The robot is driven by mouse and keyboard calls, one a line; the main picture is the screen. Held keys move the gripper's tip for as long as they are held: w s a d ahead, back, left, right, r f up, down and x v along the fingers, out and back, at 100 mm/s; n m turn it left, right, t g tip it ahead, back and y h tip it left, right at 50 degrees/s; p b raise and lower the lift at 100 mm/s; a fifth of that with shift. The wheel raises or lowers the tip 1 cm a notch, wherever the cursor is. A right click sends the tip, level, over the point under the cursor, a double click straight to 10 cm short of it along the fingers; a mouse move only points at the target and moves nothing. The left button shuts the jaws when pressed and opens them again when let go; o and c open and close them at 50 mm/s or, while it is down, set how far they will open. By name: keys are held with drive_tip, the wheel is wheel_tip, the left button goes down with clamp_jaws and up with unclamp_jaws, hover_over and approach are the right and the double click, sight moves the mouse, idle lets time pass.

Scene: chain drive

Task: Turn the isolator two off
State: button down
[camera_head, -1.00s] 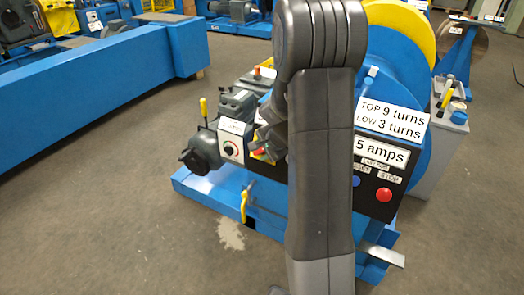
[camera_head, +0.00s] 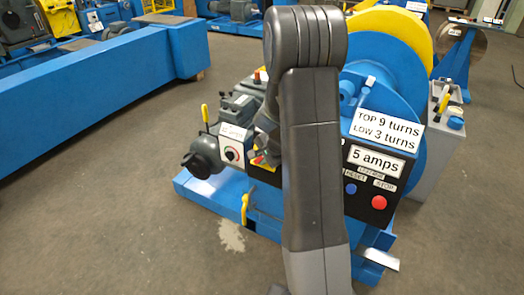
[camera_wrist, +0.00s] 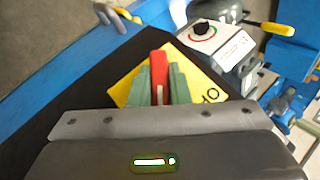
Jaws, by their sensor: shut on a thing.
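A red isolator handle (camera_wrist: 158,67) stands on a yellow plate (camera_wrist: 206,88) on a black panel in the wrist view. My gripper (camera_wrist: 158,82) is shut on this handle, with one green finger on each side. Black marks show on the plate's right part, but I cannot read which isolator it is. In the head view my gripper (camera_head: 264,146) is at the black panel left of my arm, and a little of the yellow plate (camera_head: 260,161) shows below it. My arm hides much of the panel there.
A light box with a round dial (camera_head: 232,154) and a grey motor stand left of the panel. Blue and red buttons (camera_head: 379,202) sit on the panel right of my arm. A yellow lever (camera_head: 244,208) sticks out low in front. The floor (camera_head: 110,220) at left is clear.

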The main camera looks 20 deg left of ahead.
drive_tip(key=shift+r+n+g+h+p, duration=0.25)
drive_tip(key=shift+n+h+p, duration=0.35)
drive_tip(key=shift+p, duration=2)
drive_tip(key=shift+r+n+g+h+p, duration=0.15)
drive_tip(key=shift+n+g+h+p, duration=0.45)
drive_tip(key=shift+p, duration=2)
drive_tip(key=p, duration=0.1)
drive_tip(key=h+p, duration=0.1)
drive_tip(key=shift+a+f+t+h+p, duration=0.1)
drive_tip(key=shift+f+t+h+p, duration=0.05)
drive_tip(key=shift+t+h+p, duration=0.15)
drive_tip(key=shift+f+n+h+p, duration=0.15)
drive_tip(key=shift+n+h+p, duration=0.2)
drive_tip(key=shift+n+h, duration=0.2)
drive_tip(key=shift+a+f+n+h+b, duration=0.15)
drive_tip(key=shift+f+n+h+b, duration=0.15)
drive_tip(key=shift+h+b, duration=0.3)
drive_tip(key=shift+n+h+b, duration=0.75)
drive_tip(key=shift+h+b, duration=0.4)
drive_tip(key=shift+b, duration=0.05)
drive_tip(key=n+h+b, duration=0.1)
drive_tip(key=h+b, duration=0.1)
drive_tip(key=shift+n+h, duration=0.4)
drive_tip(key=shift+r+n+t+h+b, duration=0.15)
drive_tip(key=shift+n+t+h+b, duration=0.1)
drive_tip(key=shift+n+h+b, duration=0.55)
drive_tip(key=shift+h, duration=0.3)
